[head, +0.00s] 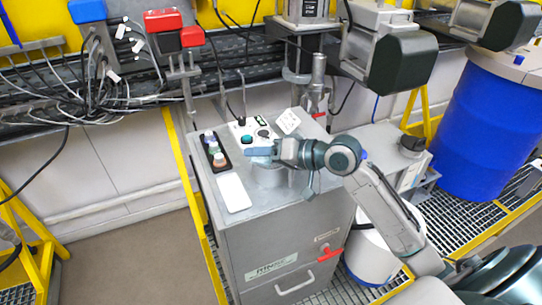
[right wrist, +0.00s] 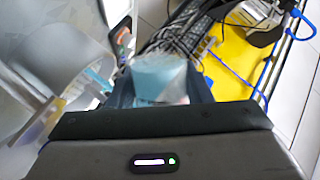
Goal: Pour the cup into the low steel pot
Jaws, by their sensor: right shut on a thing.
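My right gripper (head: 268,152) reaches in from the right over the steel cabinet top, and it is shut on a light blue cup. The cup (head: 257,152) shows as a small blue shape at the fingertips. In the right wrist view the cup (right wrist: 158,77) sits between the two dark fingers; a pale, glassy patch lies at its right side. The low steel pot (head: 268,178) stands on the cabinet just below the gripper, and the gripper partly covers it. The cup is above the pot, apparently tilted; its contents cannot be seen. My left gripper is not in view.
A black tray (head: 222,167) with several small jars and a white plate (head: 233,192) lie left of the pot. A control box (head: 245,133) with buttons stands behind. A steel agitator column (head: 318,80) rises at the back. A blue drum (head: 485,125) stands at the right.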

